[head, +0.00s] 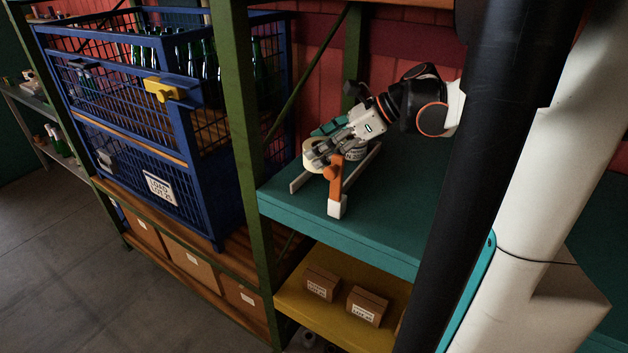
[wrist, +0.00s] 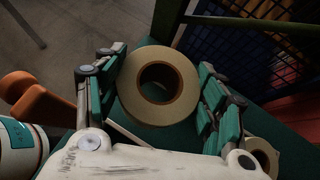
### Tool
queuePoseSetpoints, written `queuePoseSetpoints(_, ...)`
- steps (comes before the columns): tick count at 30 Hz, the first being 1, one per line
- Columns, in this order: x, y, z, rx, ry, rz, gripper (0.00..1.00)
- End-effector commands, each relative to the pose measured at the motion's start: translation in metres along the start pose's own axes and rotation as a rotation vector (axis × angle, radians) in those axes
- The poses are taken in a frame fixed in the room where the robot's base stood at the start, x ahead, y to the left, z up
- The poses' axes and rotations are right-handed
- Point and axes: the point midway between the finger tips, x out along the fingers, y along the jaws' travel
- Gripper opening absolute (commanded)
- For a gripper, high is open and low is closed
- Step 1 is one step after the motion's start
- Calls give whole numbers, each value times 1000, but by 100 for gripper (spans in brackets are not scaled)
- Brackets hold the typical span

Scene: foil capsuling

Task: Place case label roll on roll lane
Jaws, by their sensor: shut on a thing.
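The case label roll, cream with a brown core, is between the fingers of my gripper (wrist: 161,62) in the wrist view (wrist: 133,88). The fingers, with teal pads, close on its two opposite sides. In the head view the roll (head: 309,156) shows at the tip of my gripper (head: 320,152), low over the left part of the teal shelf. The roll lane appears as pale rails (head: 365,166) on that shelf. The roll is near the left rail end; I cannot tell whether it touches the lane.
An orange-and-white upright piece (head: 335,188) stands close in front of my gripper. Another roll (wrist: 262,156) shows at the wrist view's lower right. A green post (head: 238,110) and blue bottle cage (head: 180,120) are left. The teal shelf (head: 390,215) is bare at front right.

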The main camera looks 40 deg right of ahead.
Motion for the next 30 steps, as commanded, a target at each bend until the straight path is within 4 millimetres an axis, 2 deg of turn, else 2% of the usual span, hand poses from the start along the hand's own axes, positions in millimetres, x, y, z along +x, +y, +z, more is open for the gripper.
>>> queuePoseSetpoints(3,15,-1,-20,1,0,-1,32)
queuePoseSetpoints(11,27,-1,-36,1,0,-1,32)
queuePoseSetpoints(18,46,-1,-60,2,0,-2,32)
queuePoseSetpoints(29,48,-1,-63,2,0,-2,32)
queuePoseSetpoints(30,48,-1,-63,2,0,-2,66)
